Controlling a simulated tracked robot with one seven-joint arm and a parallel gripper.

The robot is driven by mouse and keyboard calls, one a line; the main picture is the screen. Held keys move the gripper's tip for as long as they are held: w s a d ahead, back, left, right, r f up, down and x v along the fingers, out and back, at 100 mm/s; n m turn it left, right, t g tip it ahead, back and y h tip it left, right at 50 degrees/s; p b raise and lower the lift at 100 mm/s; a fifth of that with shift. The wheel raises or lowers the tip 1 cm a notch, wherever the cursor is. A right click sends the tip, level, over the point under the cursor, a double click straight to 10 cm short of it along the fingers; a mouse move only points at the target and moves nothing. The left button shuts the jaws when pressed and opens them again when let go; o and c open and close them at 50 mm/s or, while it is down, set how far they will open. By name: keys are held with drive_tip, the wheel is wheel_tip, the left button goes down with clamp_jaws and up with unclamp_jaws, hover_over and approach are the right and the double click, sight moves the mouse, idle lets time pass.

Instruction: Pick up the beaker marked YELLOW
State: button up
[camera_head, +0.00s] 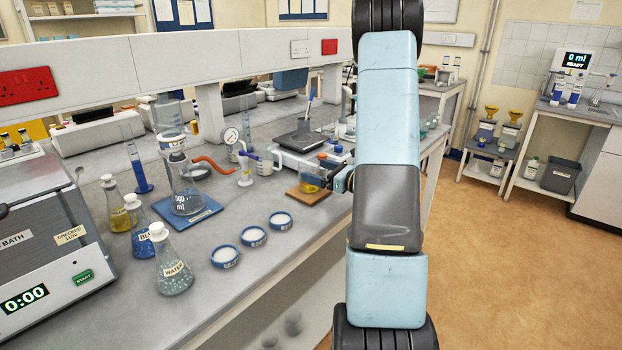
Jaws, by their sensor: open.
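A small vessel with yellow contents (309,182) stands on a brown square mat (306,196) on the bench; I cannot read any marking on it. My gripper (340,182) is at bench level just right of it, open and mostly hidden by my arm. I cannot tell whether its fingers touch or surround the vessel. At the left, a stoppered conical flask with yellow liquid (115,216) stands behind flasks marked BLU... (140,240) and WATER (172,270); its own label is partly hidden.
Three blue-rimmed dishes (253,236) line the front. A balance (300,143) stands behind the brown mat. A bath unit (60,240) fills the left.

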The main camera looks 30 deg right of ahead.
drive_tip(key=shift+x, duration=2.75)
drive_tip(key=shift+f, duration=0.15)
drive_tip(key=shift+c, duration=0.4)
drive_tip(key=c, duration=1.1)
